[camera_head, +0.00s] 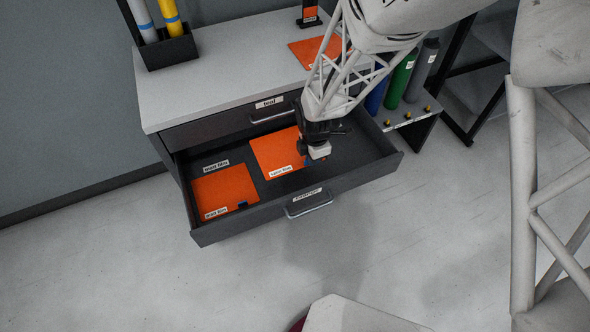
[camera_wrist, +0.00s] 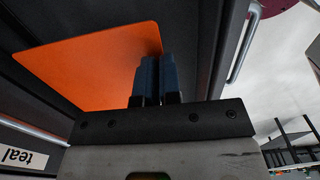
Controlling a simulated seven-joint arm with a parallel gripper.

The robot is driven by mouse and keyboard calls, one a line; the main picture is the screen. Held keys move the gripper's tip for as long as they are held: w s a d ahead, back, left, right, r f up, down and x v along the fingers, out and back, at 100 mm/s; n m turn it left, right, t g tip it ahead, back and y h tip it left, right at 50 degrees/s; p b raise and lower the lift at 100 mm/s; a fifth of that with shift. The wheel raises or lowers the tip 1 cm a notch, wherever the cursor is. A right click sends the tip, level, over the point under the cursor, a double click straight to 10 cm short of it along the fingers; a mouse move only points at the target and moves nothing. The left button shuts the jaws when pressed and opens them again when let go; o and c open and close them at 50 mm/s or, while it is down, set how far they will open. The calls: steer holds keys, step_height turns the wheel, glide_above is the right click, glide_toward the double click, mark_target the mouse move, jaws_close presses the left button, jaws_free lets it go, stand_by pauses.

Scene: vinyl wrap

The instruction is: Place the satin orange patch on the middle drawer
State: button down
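The satin orange patch (camera_head: 277,152) is a flat orange sheet with a small white label at its near edge. It is over the open middle drawer (camera_head: 362,174), to the right of another orange patch. My gripper (camera_head: 309,163) is at its near right corner, where a bit of blue shows. In the wrist view the patch (camera_wrist: 95,68) extends left from my gripper (camera_wrist: 158,75). The two dark blue fingers are almost together at its edge and appear shut on it. Their tips hide the grip. I cannot tell whether the patch touches the drawer floor.
A matt-labelled orange patch (camera_head: 226,189) lies in the drawer's left part, with a floor label (camera_head: 216,166) behind it. The closed top drawer (camera_head: 222,128) reads "teal". Another orange patch (camera_head: 313,51) lies on the cabinet top. Coloured rolls (camera_head: 401,76) stand right. Drawer space right of my gripper is bare.

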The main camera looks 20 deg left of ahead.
glide_above(311, 180)
steer(key=shift+f, duration=3)
steer(key=shift+f, duration=1.9)
steer(key=shift+f, duration=0.15)
steer(key=c, duration=1.3)
jaws_free()
step_height(311, 180, up, 12)
steer(key=shift+r, duration=0.2)
